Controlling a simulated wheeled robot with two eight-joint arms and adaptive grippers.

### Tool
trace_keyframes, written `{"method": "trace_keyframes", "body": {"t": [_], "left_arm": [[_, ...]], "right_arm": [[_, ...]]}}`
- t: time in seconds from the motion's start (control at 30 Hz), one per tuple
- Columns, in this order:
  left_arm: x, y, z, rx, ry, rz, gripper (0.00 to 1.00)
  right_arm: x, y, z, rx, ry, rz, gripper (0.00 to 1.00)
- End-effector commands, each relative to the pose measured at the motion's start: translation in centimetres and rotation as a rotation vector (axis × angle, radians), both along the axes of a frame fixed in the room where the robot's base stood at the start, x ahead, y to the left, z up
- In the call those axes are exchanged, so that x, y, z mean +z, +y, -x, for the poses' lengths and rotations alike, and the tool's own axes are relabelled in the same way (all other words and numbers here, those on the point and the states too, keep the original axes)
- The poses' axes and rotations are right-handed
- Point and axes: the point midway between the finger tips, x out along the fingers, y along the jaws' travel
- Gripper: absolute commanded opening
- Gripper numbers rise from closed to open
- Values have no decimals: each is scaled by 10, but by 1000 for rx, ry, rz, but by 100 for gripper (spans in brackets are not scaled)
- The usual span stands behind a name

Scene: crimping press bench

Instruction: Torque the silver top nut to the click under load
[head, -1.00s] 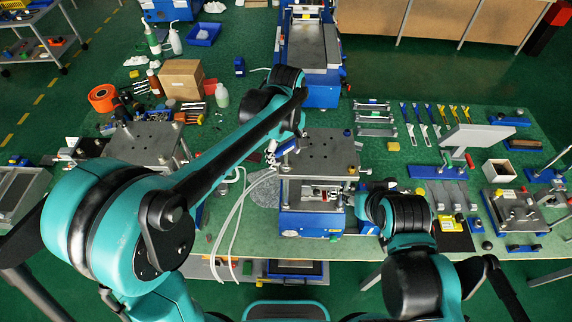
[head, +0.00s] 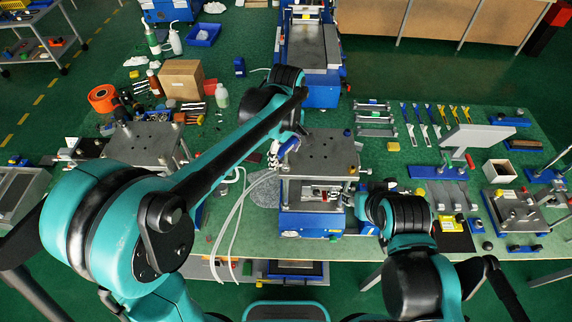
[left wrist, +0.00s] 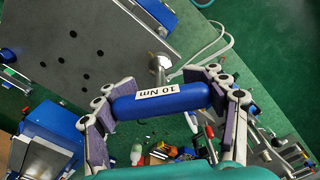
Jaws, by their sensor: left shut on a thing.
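My left gripper (left wrist: 162,104) is shut on the blue handle of a torque wrench (left wrist: 190,94), with one finger at each end of the handle. A white label on it reads "10 Nm". Just beyond the handle, a silver nut or fitting (left wrist: 157,63) stands at the edge of the press's grey top plate (left wrist: 85,35). Whether the wrench sits on it is hidden. In the head view, the blue handle (head: 288,147) shows small at the left rear corner of the plate (head: 322,153). My right gripper (head: 364,198) is beside the press's right side; its fingers are unclear.
White hoses (head: 235,215) run along the press's left side. A second grey plate fixture (head: 142,143) stands at left. A cardboard box (head: 181,78) and bottles stand behind it. Brackets and tools (head: 430,115) lie at right. A blue machine (head: 312,60) stands behind.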

Motion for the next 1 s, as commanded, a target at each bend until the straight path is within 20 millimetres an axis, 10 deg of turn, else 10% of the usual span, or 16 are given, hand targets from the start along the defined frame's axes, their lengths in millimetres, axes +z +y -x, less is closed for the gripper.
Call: {"method": "trace_keyframes", "body": {"t": [1.0], "left_arm": [[50, 0, 0, 0, 0, 0, 36]], "right_arm": [[34, 0, 0, 0, 0, 0, 42]]}}
